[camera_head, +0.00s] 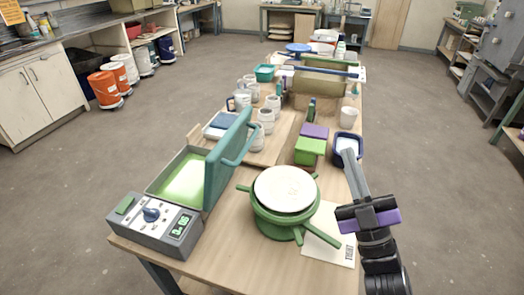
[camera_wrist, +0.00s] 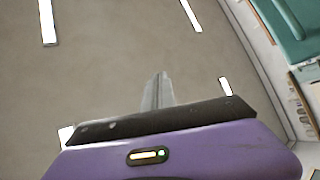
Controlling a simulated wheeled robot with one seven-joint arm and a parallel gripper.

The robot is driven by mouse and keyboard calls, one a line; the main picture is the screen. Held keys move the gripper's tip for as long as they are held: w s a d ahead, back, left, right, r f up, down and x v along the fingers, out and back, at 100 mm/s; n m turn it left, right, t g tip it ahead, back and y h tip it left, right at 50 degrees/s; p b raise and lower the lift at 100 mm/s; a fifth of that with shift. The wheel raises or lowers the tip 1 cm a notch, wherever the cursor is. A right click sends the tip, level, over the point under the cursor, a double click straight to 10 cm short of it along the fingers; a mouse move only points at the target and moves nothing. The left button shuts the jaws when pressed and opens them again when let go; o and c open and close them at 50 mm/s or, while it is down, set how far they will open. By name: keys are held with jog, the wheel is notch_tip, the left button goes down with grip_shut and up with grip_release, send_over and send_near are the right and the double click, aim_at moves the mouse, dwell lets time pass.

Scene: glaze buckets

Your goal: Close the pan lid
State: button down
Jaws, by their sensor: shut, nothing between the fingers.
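The pan is a shallow rectangular electric pan (camera_head: 166,179) with a pale green inside, at the left front of the table. Its teal lid (camera_head: 222,162) stands raised, almost upright, along the pan's right side, with a bar handle (camera_head: 240,145) facing right. A grey control box (camera_head: 155,222) with a knob and display is at the pan's near end. My gripper (camera_head: 348,156) is at the table's right side, far right of the lid and apart from it. Its fingers are shut and empty, also in the wrist view (camera_wrist: 158,78). The lid's hinge is hidden.
A green pot-like stand (camera_head: 268,222) with a cream round top (camera_head: 286,189) is between the pan and my arm. A paper sheet (camera_head: 330,245) lies at front right.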

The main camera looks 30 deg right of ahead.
jog(key=w+d+n+g+y+b, duration=0.1)
jog(key=w+d+n+g+y, duration=0.1)
jog(key=w+n+g+y, duration=0.5)
jog(key=w+d+n+g+y+b, duration=0.1)
jog(key=w+d+n+g+y, duration=0.3)
jog(key=n+y, duration=0.7)
jog(key=w+a+f+n+g+h, duration=0.1)
jog(key=a+f, duration=0.1)
jog(key=f, duration=0.2)
jog(key=a+f+n+g+h, duration=0.1)
jog(key=a+f+n, duration=0.15)
jog(key=f, duration=0.25)
jog(key=w+a+m+p, duration=0.1)
jog(key=w+a+p, duration=0.1)
jog(key=w+a, duration=0.7)
jog(key=shift+w+a+r+p, duration=0.2)
jog(key=shift+w+a+p, duration=0.1)
jog(key=shift+a, duration=0.05)
jog(key=shift+r, duration=0.1)
